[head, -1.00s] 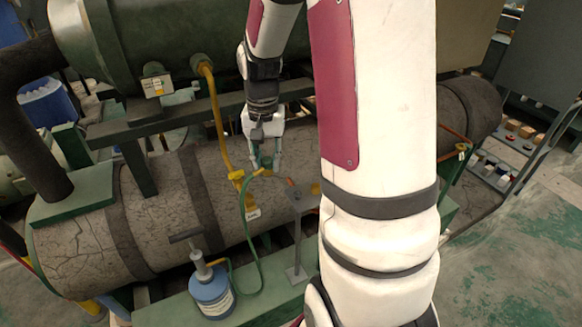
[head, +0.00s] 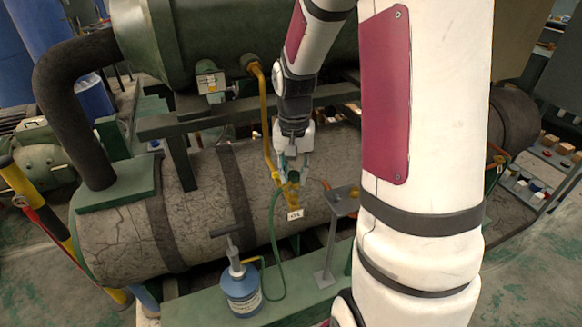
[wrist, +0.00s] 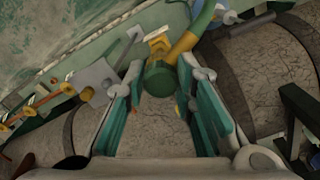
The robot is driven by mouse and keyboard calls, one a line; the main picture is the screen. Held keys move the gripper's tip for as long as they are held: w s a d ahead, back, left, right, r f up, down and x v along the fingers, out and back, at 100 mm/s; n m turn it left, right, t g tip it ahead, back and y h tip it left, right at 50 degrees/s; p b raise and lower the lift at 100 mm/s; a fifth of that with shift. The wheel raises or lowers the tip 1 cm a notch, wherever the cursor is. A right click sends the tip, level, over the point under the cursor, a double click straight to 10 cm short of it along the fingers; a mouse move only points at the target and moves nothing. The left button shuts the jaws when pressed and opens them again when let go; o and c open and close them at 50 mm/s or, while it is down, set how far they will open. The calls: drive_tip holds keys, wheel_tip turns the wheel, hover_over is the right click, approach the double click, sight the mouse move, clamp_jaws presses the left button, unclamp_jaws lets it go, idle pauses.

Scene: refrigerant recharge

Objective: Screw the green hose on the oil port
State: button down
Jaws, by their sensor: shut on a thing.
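The green hose (head: 275,255) runs from the blue oil pump bottle (head: 241,291) up to my gripper (head: 291,178). My gripper is shut on the hose's end; a round green cap (wrist: 158,79) sits between the fingertips (wrist: 158,92) in the wrist view. A yellow bent piece (wrist: 182,46) beside the cap leads to the hose (wrist: 203,18). The yellow oil port (head: 293,199), with a white tag (head: 295,214), is directly below my gripper on the cracked grey tank. The hose end appears to be at the port; whether it is seated or threaded is hidden.
A yellow pipe (head: 263,120) comes down just left of my gripper. A metal stand (head: 329,245) with a flat top is close on the right. The green beam (head: 230,119) runs behind. My own arm covers the right centre.

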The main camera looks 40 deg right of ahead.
sight(294, 194)
drive_tip(key=shift+f, duration=0.75)
drive_tip(key=shift+f+b, duration=0.3)
drive_tip(key=shift+f, duration=0.75)
idle(1.9)
drive_tip(key=m, duration=0.3)
drive_tip(key=shift+b, duration=0.4)
drive_tip(key=shift+m, duration=0.3)
drive_tip(key=m, duration=0.3)
drive_tip(key=shift+m, duration=0.3)
